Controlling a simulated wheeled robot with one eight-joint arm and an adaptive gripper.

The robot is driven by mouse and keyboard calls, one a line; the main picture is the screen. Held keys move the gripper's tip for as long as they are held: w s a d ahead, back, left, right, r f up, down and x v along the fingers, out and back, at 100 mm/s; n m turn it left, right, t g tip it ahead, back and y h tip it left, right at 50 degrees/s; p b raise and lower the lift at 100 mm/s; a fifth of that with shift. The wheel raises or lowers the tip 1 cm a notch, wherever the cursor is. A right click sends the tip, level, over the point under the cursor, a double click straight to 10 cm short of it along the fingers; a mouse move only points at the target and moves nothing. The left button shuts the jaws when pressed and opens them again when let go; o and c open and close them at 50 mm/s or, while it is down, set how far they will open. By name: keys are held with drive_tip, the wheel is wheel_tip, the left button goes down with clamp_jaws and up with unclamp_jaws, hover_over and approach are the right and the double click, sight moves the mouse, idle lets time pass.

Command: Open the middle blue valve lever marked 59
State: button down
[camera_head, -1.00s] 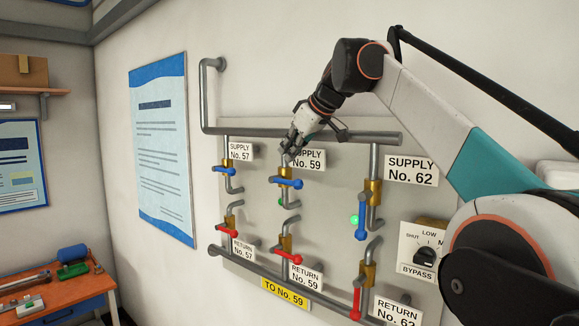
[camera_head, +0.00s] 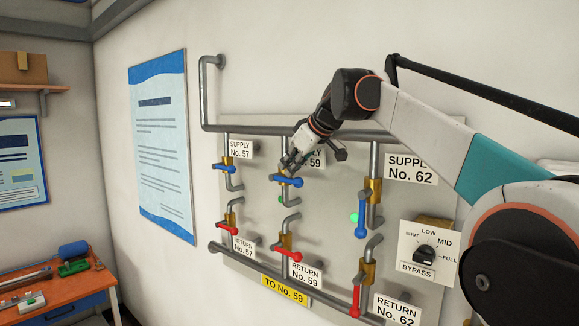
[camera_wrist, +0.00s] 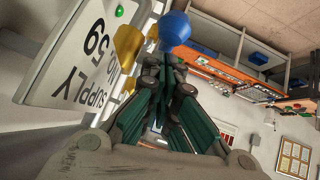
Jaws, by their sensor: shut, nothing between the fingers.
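The blue supply lever of No. 59 (camera_head: 290,181) lies crosswise on its brass valve, in the middle column of the pipe panel. My gripper (camera_head: 288,170) is shut and empty, with its fingertips at or just above this lever and covering part of the valve. In the wrist view the lever's blue knob (camera_wrist: 174,28) is just beyond the closed fingertips (camera_wrist: 172,62), with the brass valve body (camera_wrist: 128,42) to its left. Whether the fingers touch the lever I cannot tell. The SUPPLY No. 59 sign (camera_wrist: 85,55) fills the left of the wrist view; my gripper partly hides it in the head view.
The No. 57 blue lever (camera_head: 223,167) lies crosswise at left; the No. 62 blue lever (camera_head: 361,216) hangs down at right. Red return levers (camera_head: 288,256) are below. A bypass dial (camera_head: 424,255) is at right. A grey pipe (camera_head: 300,133) runs behind my wrist.

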drive_tip(key=shift+s+d+f+y+b, duration=0.2)
drive_tip(key=shift+f+y+b, duration=0.1)
drive_tip(key=shift+b, duration=0.2)
